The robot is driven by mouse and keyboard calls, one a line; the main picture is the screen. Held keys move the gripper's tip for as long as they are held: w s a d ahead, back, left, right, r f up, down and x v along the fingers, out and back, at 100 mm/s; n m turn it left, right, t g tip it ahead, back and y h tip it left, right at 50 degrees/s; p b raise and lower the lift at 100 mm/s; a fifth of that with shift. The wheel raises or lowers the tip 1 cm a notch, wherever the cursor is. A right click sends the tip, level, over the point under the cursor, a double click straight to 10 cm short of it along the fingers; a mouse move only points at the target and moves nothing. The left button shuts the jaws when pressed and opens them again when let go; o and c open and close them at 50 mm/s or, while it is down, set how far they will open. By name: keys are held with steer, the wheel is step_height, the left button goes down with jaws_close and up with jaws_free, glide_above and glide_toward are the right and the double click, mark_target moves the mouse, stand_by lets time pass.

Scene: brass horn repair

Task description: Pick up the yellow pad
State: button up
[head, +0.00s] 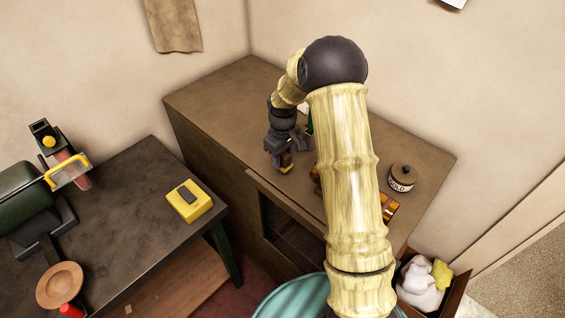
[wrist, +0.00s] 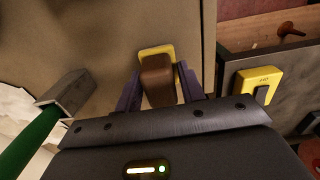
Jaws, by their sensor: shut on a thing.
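The yellow pad (wrist: 157,50) shows in the wrist view as a yellow slab under a brown block (wrist: 157,80). The brown block is between the fingers of my gripper (wrist: 163,88), which is shut on it. In the head view my gripper (head: 281,160) points down over the brown cabinet top, and a small bit of the yellow pad (head: 286,169) shows at its tips. I cannot tell whether the pad touches the cabinet top.
A larger yellow block (head: 183,207) with a grey patch sits on the dark bench (head: 120,220); it also shows in the wrist view (wrist: 259,87). A green-handled tool (wrist: 36,140) lies near my gripper.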

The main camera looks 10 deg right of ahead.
mark_target(283, 154)
step_height(283, 154, up, 8)
steer(key=shift+f+b, duration=0.1)
steer(key=shift+b, duration=0.9)
steer(key=o, duration=0.4)
steer(key=c, duration=0.3)
